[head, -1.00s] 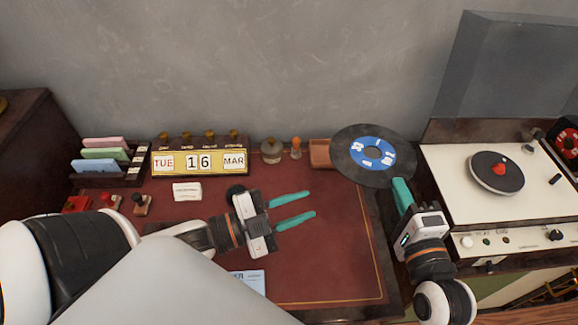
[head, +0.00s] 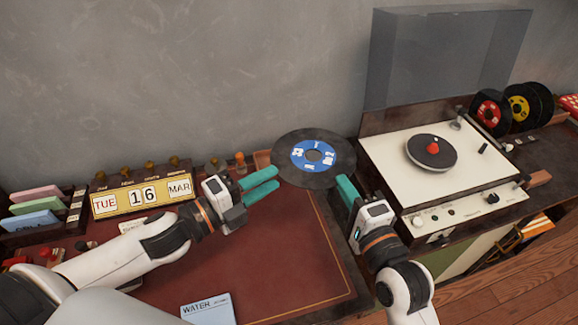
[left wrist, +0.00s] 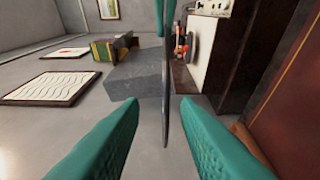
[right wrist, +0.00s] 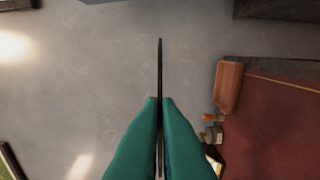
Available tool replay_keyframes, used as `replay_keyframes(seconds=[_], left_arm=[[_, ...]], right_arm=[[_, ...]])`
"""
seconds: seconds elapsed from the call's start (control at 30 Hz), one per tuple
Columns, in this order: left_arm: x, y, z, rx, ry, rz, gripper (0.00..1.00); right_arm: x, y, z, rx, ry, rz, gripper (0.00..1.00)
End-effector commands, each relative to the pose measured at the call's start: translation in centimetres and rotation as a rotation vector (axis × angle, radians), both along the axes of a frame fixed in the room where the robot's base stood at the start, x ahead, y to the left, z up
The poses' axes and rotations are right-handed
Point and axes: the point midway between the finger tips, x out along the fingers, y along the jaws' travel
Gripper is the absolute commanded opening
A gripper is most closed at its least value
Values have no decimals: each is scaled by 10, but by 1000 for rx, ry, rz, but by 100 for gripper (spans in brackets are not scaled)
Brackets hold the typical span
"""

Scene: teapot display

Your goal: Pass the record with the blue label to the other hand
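The black record with the blue label (head: 290,170) is held up above the back right of the desk, its label facing the head camera. My right gripper (head: 346,190) is shut on its right edge; the right wrist view shows the record (right wrist: 160,75) edge-on between the fingers (right wrist: 160,115). My left gripper (head: 262,182) is open, just left of the record. In the left wrist view the record (left wrist: 167,100) is a thin upright line, lined up with the gap between the open fingers (left wrist: 160,115). I cannot tell whether its near edge is between them.
A turntable (head: 385,150) with a raised clear lid stands right of the desk. A calendar block (head: 143,195) and card holder (head: 40,215) stand at the left. The red desk top (head: 270,260) is mostly clear.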

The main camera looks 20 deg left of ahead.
Motion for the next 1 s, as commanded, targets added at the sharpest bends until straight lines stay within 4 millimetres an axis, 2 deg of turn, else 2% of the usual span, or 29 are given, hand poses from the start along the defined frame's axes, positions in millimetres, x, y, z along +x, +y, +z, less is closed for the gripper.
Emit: replay_keyframes(seconds=[0.5, 0.97, 1.0], left_arm=[[46, -28, 1, -1, -2, 0, 29], [52, -32, 0, 1, 1, 0, 29], [52, -32, 0, 1, 1, 0, 23]], right_arm=[[0, 0, 0, 1, -1, 0, 0], [0, 0, 0, 1, -1, 0, 0], [0, 0, 0, 1, -1, 0, 0]])
